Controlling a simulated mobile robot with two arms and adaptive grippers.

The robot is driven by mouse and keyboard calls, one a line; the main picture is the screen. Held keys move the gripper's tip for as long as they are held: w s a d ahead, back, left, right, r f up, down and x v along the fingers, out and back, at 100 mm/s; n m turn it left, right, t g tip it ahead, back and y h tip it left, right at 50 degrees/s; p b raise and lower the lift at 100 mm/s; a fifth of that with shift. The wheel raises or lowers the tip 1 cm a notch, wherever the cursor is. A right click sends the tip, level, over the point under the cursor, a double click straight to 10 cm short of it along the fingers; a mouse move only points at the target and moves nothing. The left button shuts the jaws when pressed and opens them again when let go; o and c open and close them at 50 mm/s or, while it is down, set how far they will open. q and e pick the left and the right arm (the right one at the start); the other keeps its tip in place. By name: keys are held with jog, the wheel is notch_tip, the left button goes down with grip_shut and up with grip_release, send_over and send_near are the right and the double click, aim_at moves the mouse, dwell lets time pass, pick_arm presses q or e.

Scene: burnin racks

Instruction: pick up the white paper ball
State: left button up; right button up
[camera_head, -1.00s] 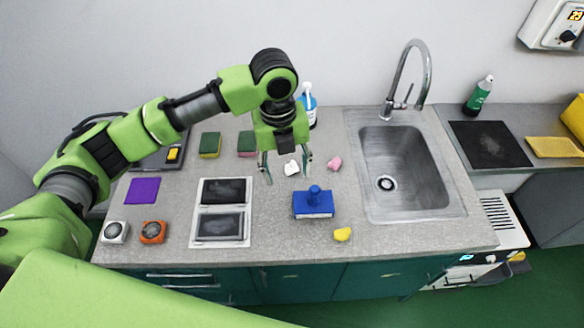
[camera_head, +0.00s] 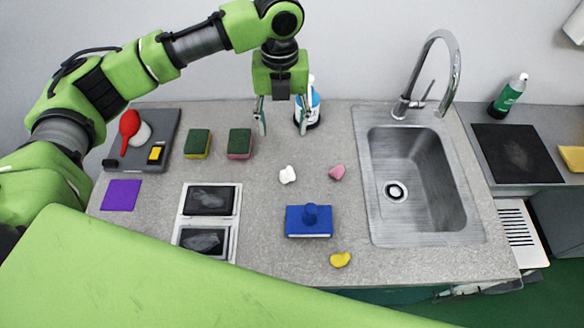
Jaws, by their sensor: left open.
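The white paper ball (camera_head: 287,174) is a small crumpled lump lying on the grey speckled counter, left of the pink lump. My left gripper (camera_head: 281,126) is open and empty, with its fingers pointing down. In the picture it hangs above and behind the ball, apart from it. Its right finger overlaps the blue-and-white bottle. My right gripper is not in view.
A pink lump (camera_head: 337,172), a blue block with a knob (camera_head: 309,221) and a yellow lump (camera_head: 340,260) lie near the ball. Two sponges (camera_head: 239,143) stand to the left. A bottle (camera_head: 312,107) stands behind. The sink (camera_head: 444,235) is at right.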

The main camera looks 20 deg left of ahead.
pick_arm(q)
notch_tip(320, 180, down, 5)
jog(key=b, duration=0.4)
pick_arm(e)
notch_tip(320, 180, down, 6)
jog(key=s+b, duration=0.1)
pick_arm(q)
jog(key=p, duration=0.1)
send_over(287, 173)
jog(key=f, duration=0.9)
jog(key=shift+a+f, duration=0.15)
jog(key=shift+a, duration=0.1)
jog(key=shift+s+f+p, duration=0.1)
jog(key=shift+f+p, duration=0.45)
jog(key=shift+f, duration=0.05)
jog(key=f, duration=0.1)
jog(key=f+p, duration=0.1)
jog(key=f, duration=0.1)
jog(key=shift+d+f, duration=0.25)
jog(key=shift+d, duration=0.05)
jog(key=shift+f, duration=0.45)
jog(key=c, duration=0.8)
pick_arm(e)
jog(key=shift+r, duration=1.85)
